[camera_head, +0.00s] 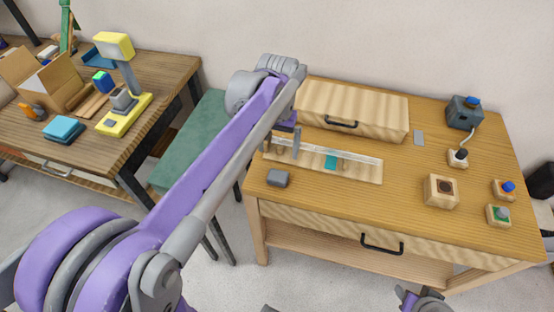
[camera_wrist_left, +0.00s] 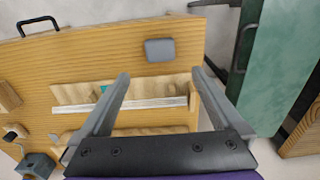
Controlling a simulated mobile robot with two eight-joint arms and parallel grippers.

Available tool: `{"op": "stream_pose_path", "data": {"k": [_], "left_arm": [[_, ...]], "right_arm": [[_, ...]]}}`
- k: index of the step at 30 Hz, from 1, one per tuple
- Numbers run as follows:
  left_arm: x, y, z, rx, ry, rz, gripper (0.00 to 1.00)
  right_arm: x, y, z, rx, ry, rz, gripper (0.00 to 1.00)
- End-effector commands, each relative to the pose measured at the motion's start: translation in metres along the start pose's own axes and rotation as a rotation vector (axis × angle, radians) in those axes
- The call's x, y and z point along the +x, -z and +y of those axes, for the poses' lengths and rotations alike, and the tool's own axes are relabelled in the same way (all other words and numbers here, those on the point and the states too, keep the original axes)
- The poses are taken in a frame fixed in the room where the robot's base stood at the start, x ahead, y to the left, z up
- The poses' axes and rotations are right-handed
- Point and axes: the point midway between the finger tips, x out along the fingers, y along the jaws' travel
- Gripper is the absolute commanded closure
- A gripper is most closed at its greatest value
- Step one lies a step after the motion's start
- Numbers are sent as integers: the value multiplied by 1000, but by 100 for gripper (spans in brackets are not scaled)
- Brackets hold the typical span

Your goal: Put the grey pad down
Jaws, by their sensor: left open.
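The grey pad (camera_head: 278,178) is a small rounded block lying on the wooden table near its left front corner. It also shows in the left wrist view (camera_wrist_left: 160,50), just beyond the fingertips and apart from them. My left gripper (camera_head: 282,151) is open and empty, with its fingers above the left end of a pale wooden holder; its open fingers also show in the left wrist view (camera_wrist_left: 161,73). A purple and grey part of my right arm (camera_head: 425,302) shows at the bottom edge; its jaws cannot be made out.
The wooden holder (camera_head: 363,173) carries a clear strip and a teal piece. Behind it stands a wooden box (camera_head: 355,103) with a dark handle. Small button blocks and a dark grey box (camera_head: 463,113) stand at the right. The table's front middle is clear.

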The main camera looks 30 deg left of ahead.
Motion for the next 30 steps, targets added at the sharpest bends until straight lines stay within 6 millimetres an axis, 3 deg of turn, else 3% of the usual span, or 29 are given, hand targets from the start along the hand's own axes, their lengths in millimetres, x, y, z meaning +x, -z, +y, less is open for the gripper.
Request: {"op": "stream_pose_path", "data": {"k": [4,7,12,18,22,30], "left_arm": [[1,-21,6,28,-4,48,0],[12,-52,14,68,-11,124,0],[44,-109,23,146,-28,279,0],[80,-155,28,211,-48,416,0],[92,-167,29,229,-53,454,0],[93,-168,29,232,-54,462,0]], "right_arm": [[0,0,0,0,0,0,50],[0,0,0,0,0,0,50],[0,0,0,0,0,0,50],[0,0,0,0,0,0,50],[0,0,0,0,0,0,50],[0,0,0,0,0,0,50]]}}
